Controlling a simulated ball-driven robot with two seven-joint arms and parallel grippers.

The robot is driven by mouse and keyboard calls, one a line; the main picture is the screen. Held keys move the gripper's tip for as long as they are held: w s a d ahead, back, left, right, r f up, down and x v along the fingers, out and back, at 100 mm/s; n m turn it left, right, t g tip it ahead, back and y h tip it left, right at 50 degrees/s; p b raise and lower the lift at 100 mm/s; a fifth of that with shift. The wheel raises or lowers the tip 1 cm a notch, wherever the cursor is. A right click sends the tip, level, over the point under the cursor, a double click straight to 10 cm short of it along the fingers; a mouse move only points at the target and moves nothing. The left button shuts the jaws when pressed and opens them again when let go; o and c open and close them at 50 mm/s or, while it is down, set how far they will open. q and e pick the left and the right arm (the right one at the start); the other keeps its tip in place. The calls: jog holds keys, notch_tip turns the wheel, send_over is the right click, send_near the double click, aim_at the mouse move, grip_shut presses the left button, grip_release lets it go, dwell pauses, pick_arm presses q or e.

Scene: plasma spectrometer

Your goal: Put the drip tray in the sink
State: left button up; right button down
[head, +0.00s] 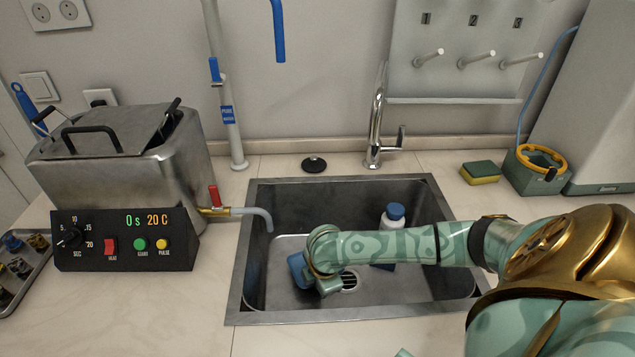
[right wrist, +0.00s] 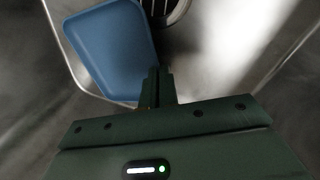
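The blue drip tray (head: 298,270) is inside the steel sink (head: 259,304), left of the drain, and partly hidden by my right gripper (head: 318,275). In the right wrist view the tray (right wrist: 112,45) shows its shallow inside and raised rim. My right gripper's fingers (right wrist: 158,84) are close together at the tray's edge and look closed on its rim. I cannot tell whether the tray touches the sink floor. My left gripper is not in view.
A white bottle with a blue cap (head: 394,216) stands in the sink behind my right arm. The faucet (head: 375,130) is behind the sink. A steel bath (head: 130,150) with an outlet hose (head: 253,213) is at left. A sponge (head: 481,172) lies at right.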

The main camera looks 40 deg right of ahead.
jog(key=shift+s+b+x, duration=0.25)
jog(key=shift+b+x, duration=0.05)
jog(key=shift+x, duration=0.75)
jog(key=shift+f, duration=0.15)
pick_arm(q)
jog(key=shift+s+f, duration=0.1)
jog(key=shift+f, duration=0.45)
pick_arm(e)
jog(key=c, duration=2)
grip_release()
jog(key=shift+o, duration=0.2)
pick_arm(q)
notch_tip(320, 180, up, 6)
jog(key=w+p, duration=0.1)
jog(key=p, duration=0.5)
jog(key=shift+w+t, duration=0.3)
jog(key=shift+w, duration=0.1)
pick_arm(e)
jog(key=v, duration=1.2)
